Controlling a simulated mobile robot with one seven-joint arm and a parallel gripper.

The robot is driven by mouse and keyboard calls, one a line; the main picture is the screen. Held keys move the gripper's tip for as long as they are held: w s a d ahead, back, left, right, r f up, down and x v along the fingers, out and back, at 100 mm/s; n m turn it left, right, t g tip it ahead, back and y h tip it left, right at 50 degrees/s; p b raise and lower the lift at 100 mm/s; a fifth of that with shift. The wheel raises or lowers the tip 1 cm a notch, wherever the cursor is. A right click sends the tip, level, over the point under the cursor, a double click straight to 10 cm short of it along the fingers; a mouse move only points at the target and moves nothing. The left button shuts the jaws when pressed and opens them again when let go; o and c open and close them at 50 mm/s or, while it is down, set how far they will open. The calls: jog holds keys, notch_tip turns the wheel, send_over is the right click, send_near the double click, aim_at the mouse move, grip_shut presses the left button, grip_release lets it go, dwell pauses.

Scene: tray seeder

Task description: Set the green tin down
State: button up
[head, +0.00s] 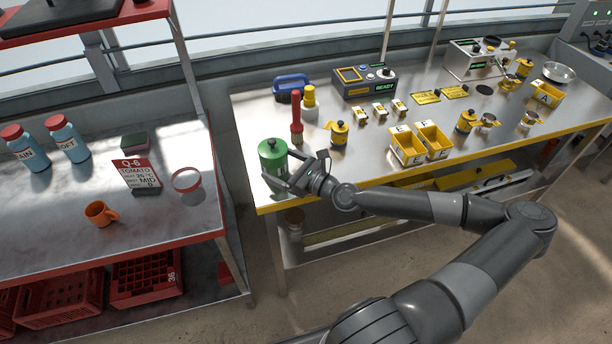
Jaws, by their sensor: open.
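The green tin (273,157) stands upright at the left end of the steel table with the yellow edge (368,172). It has a dark knob on its lid. My gripper (284,178) is open, low at the tin's front right side, with its fingers close to the tin. The lower part of the tin is partly hidden by my gripper, and I cannot tell whether the fingers touch it.
Yellow bins (407,148) sit to the right. A red-edged bench (120,245) with an orange mug (99,213) is at left, across a gap.

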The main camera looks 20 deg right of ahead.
jog(key=shift+v, duration=4.7)
jog(key=shift+a, duration=0.15)
